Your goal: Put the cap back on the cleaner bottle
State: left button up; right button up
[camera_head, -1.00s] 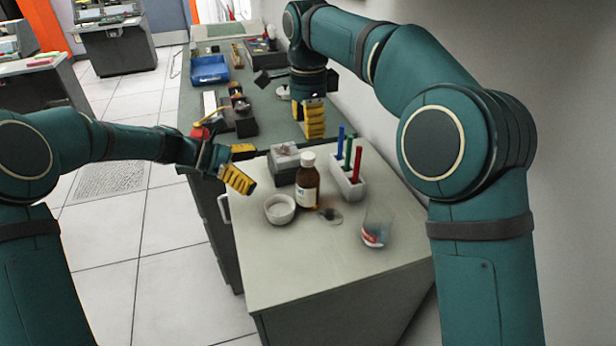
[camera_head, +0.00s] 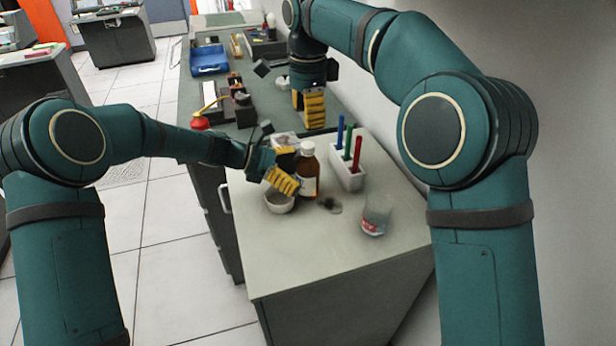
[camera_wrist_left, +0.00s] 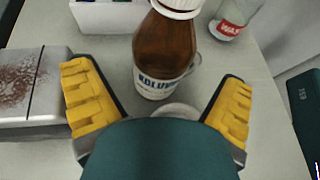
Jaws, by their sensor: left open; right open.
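The brown bottle (camera_head: 308,182) stands upright on the near cabinet top, a white cap (camera_head: 308,148) on its neck. In the left wrist view, the bottle (camera_wrist_left: 165,60) carries a partly visible label and a ribbed white cap (camera_wrist_left: 178,8). My left gripper (camera_head: 290,168) is open beside the bottle, its yellow fingers towards it. In the left wrist view the bottle lies ahead, between the spread fingers of the left gripper (camera_wrist_left: 157,78). My right gripper (camera_head: 312,110) is open and empty, pointing down above the bench behind.
A white bowl (camera_head: 279,203) sits beneath my left gripper. A clear vessel with a red label (camera_head: 374,218) stands front right. A white holder (camera_head: 347,175) with coloured tubes stands behind the bottle.

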aim_at(308, 175)
pick_arm(q)
jog(key=shift+x, duration=1.75)
